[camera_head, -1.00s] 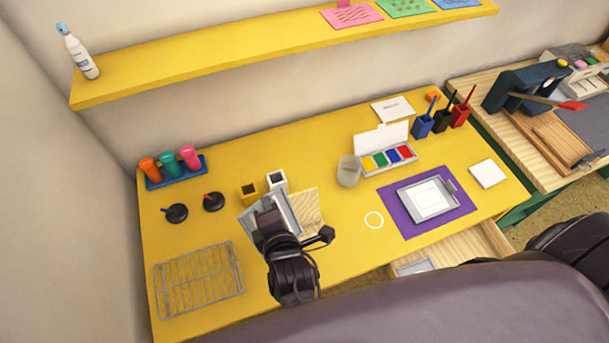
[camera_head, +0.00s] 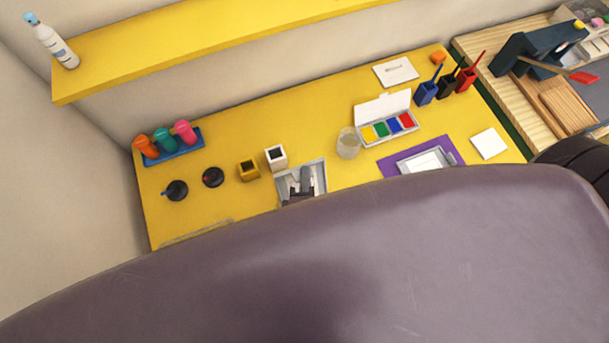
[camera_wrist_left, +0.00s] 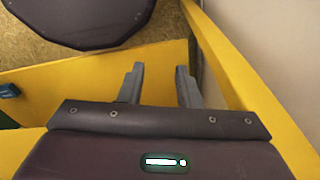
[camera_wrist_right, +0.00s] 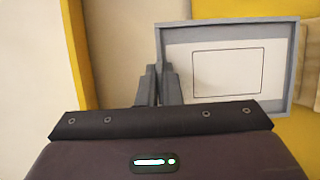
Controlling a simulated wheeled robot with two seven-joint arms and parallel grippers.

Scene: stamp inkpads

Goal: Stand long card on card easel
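My right gripper (camera_head: 299,186) is shut on the edge of a grey-framed white panel (camera_head: 318,178). The panel also shows in the right wrist view (camera_wrist_right: 228,85), with a thin dark rectangle drawn on it. I cannot tell if this panel is the long card. A pale wooden piece (camera_wrist_right: 309,60), possibly the easel, shows at the right edge of that view, beside and partly behind the panel. Whether they touch is unclear. My left gripper (camera_wrist_left: 158,85) is open and empty, and is outside the head view.
A large purple-grey part of me hides the desk front.

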